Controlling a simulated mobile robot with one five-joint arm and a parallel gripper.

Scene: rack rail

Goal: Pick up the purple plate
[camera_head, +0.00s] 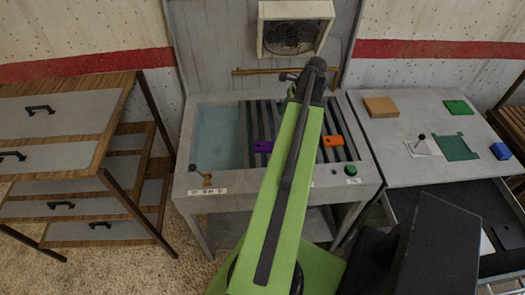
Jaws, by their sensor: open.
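The purple plate (262,146) lies on the dark slatted rack in the middle of the grey workbench, just left of my green arm. Part of its right side may be hidden by the arm. My gripper (290,77) is at the far end of the raised arm, in front of the back panel and above and beyond the plate in the picture. It is open and apart from the plate. Its fingers are small and dark, and I see nothing held in it.
An orange plate (333,141) lies on the rack right of my arm. A blue-green basin (220,137) is at left. The right table holds a brown block (381,107), a blue block (500,151) and green pieces. A fan (292,36) and brass pipe are behind.

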